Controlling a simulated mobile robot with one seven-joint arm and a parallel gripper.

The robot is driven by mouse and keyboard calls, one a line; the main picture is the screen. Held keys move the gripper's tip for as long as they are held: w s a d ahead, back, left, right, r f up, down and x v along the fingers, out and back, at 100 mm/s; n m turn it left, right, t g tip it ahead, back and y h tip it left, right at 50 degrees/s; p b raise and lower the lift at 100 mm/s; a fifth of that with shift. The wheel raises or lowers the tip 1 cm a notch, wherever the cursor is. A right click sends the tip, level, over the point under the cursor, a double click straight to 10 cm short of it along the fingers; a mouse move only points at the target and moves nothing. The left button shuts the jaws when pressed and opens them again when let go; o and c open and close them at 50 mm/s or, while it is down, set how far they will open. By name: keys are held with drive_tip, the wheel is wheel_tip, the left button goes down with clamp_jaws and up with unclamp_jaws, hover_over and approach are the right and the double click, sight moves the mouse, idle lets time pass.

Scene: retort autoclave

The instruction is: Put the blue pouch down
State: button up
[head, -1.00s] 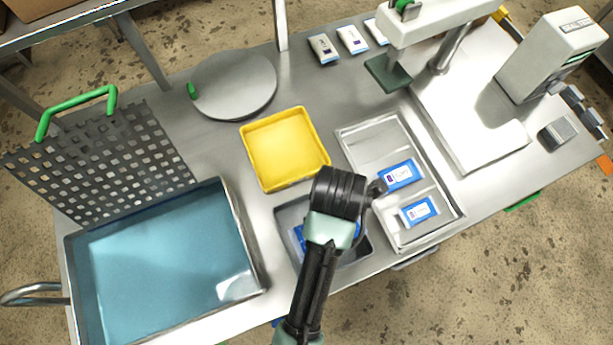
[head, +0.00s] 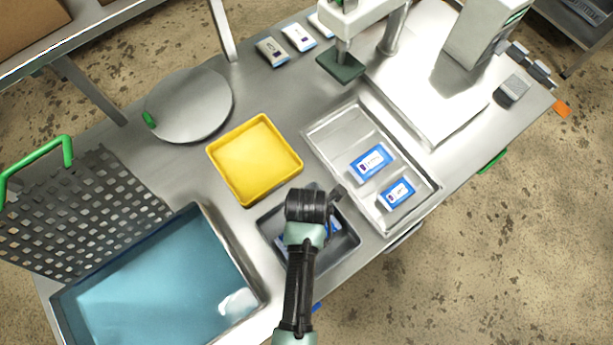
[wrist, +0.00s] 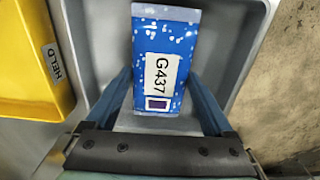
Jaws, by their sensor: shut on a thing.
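My gripper (wrist: 162,88) is shut on a blue pouch (wrist: 165,50) with white specks and a white label reading G437. The wrist view shows the pouch between the two fingers, over the grey bin (wrist: 98,62). The head view shows the same dark grey bin (head: 352,241) under my arm, with bits of blue inside it. My wrist hides the fingertips and most of the bin's inside there. I cannot tell whether the held pouch touches the bin floor. Two other blue pouches (head: 371,161) (head: 397,193) lie in separate compartments of the metal divided tray (head: 335,143).
A yellow tray (head: 255,160), marked HELD in the wrist view, stands beside the grey bin. A water basin (head: 150,290) and perforated rack (head: 85,215) are at left. A round lid (head: 190,105) and several pale pouches (head: 299,37) lie farther back. A press stand (head: 342,64) stands behind the divided tray.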

drive_tip(key=shift+f, duration=0.1)
drive_tip(key=o, duration=1.4)
